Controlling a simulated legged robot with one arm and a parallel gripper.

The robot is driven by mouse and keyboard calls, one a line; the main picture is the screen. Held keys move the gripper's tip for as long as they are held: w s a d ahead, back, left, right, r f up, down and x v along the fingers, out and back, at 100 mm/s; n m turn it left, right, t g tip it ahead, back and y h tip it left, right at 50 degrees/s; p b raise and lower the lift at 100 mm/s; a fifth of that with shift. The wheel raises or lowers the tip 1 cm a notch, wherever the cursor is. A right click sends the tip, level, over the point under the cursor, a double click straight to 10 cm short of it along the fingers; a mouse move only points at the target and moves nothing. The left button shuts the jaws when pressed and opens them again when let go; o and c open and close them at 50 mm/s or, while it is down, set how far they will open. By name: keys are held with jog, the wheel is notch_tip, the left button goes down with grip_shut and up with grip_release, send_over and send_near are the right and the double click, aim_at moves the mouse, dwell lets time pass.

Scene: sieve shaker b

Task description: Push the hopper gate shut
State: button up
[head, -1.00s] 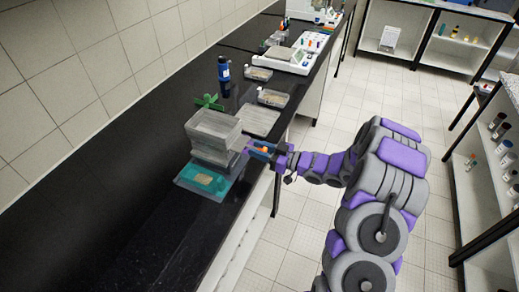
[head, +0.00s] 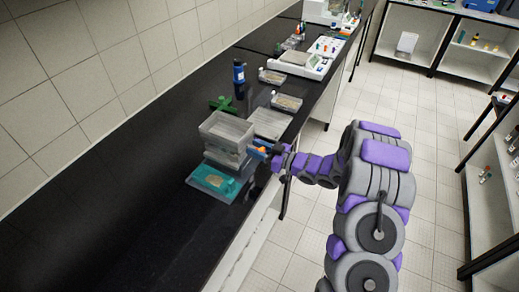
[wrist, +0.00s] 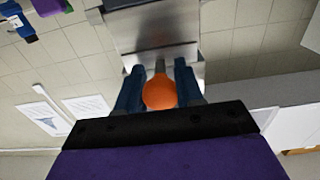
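The hopper (head: 226,128) is a clear grey box on a stack over a teal-based tray (head: 214,183) on the black bench. In the wrist view, a flat metal gate plate (wrist: 157,30) carries a short stem that ends in an orange knob (wrist: 160,93). My gripper (wrist: 160,85) has its two dark blue fingers on either side of the knob, apparently touching it. In the head view my gripper (head: 260,149) is close against the hopper's right side. How far the gate sits inside the hopper is hidden.
A flat grey tray (head: 270,123) and small trays (head: 286,102) lie farther along the bench. The near bench top is clear, and tiled floor is open to the right.

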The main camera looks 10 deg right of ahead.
jog(key=o, duration=0.4)
jog(key=shift+w+a, duration=0.15)
jog(key=shift+w, duration=0.05)
jog(key=shift+s, duration=0.1)
jog(key=p+v, duration=0.2)
jog(key=v, duration=1.5)
jog(key=shift+d, duration=0.2)
